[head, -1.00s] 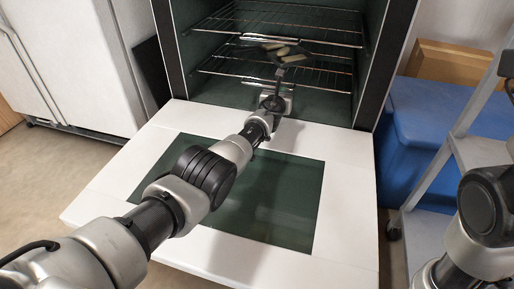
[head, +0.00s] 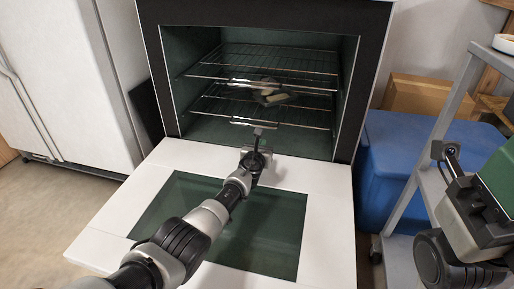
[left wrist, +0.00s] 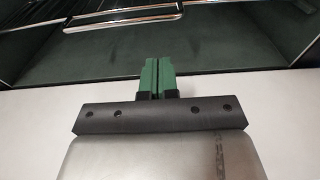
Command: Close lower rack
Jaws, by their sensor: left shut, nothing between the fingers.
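The lower rack (head: 306,112) is a wire shelf inside the green-lined oven, below a second wire rack (head: 290,60). Its front edge is near the oven mouth; I cannot tell exactly how far out it sits. My left gripper (head: 259,148) is over the inner edge of the lowered oven door, in front of and below the rack. In the left wrist view its green fingers (left wrist: 158,74) are shut and empty, apart from a shiny rack bar (left wrist: 125,24) ahead. My right gripper (head: 498,172) is partly cut off at the right edge; its fingers are unclear.
The white oven door (head: 330,230) with a dark glass panel lies open under my left arm. A blue bin (head: 385,160) and grey shelf frame (head: 445,125) stand right, a white cabinet (head: 75,80) left.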

